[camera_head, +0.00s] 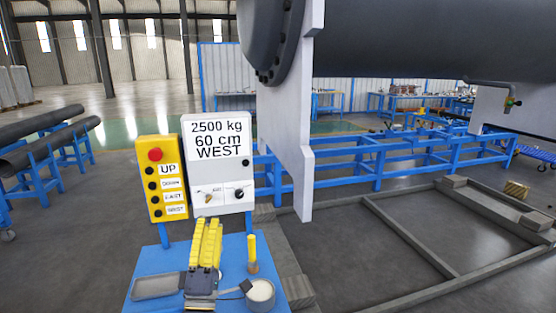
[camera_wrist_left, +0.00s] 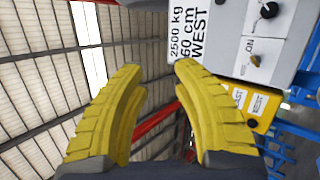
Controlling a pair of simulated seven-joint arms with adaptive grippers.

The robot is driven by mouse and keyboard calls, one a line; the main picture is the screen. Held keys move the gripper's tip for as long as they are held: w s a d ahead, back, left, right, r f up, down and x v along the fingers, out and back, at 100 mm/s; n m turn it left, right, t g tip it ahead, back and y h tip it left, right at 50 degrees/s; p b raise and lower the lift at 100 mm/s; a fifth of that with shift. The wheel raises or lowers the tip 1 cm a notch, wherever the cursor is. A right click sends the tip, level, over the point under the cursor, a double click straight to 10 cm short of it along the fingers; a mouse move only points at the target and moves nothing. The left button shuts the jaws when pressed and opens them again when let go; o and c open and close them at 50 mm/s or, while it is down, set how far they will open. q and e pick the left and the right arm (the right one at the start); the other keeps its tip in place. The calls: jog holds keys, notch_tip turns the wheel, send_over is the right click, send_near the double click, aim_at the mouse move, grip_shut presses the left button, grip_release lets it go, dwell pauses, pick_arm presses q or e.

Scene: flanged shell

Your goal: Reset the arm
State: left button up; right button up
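My left gripper (camera_head: 211,222) stands over the blue table (camera_head: 143,262), with its yellow ribbed fingers pointing up, in front of the control panels. In the left wrist view its fingers (camera_wrist_left: 157,70) are apart with nothing between them. The yellow button box (camera_head: 182,187) has a red button and labels including UP and WEST. Beside it is the white panel (camera_head: 232,173), reading 2500 kg, 60 cm, WEST, with two knobs. Both also show in the left wrist view, the white panel (camera_wrist_left: 232,30) at upper right and the yellow box (camera_wrist_left: 262,104) below it. My right gripper is in neither view.
A grey tray (camera_head: 155,286), a white cup (camera_head: 261,292) and a yellow-handled tool (camera_head: 252,246) are on the table around the gripper. A large dark flanged shell (camera_head: 400,40) hangs behind, with a pale plate (camera_head: 288,140). Blue stands (camera_head: 375,160) and floor frames (camera_head: 420,247) lie beyond.

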pick_arm(q)
jog(key=s+d+f+m+g+h, duration=0.5)
jog(key=s+d+f+m+h, duration=0.25)
jog(key=m+h, duration=0.6)
jog(key=s+f+m+g+y, duration=0.2)
jog(key=f+m+g+y, duration=0.15)
jog(key=f, duration=0.45)
jog(key=s+f+m+g+y, duration=0.2)
jog(key=s+f+m+g, duration=0.1)
jog(key=f+m, duration=0.3)
jog(key=s+a+f+m+g+y, duration=0.1)
jog(key=s+a+f+y, duration=0.25)
jog(key=f, duration=0.25)
jog(key=s+a+f+g+y, duration=0.2)
jog(key=a+f+y, duration=0.1)
jog(key=a+f, duration=0.25)
jog(key=s+a+f+g+y, duration=0.45)
jog(key=s+a+y, duration=0.25)
jog(key=s+a, duration=0.6)
jog(key=s+d+f+g+h, duration=0.1)
jog(key=d+f+h, duration=0.1)
jog(key=f, duration=1.3)
jog(key=d+f+g+h, duration=0.1)
jog(key=d+f, duration=0.2)
jog(key=f, duration=1.3)
jog(key=s+f+n+g+h, duration=0.2)
jog(key=s+f+n+g, duration=0.1)
jog(key=s+f, duration=1.8)
jog(key=shift+s, duration=0.75)
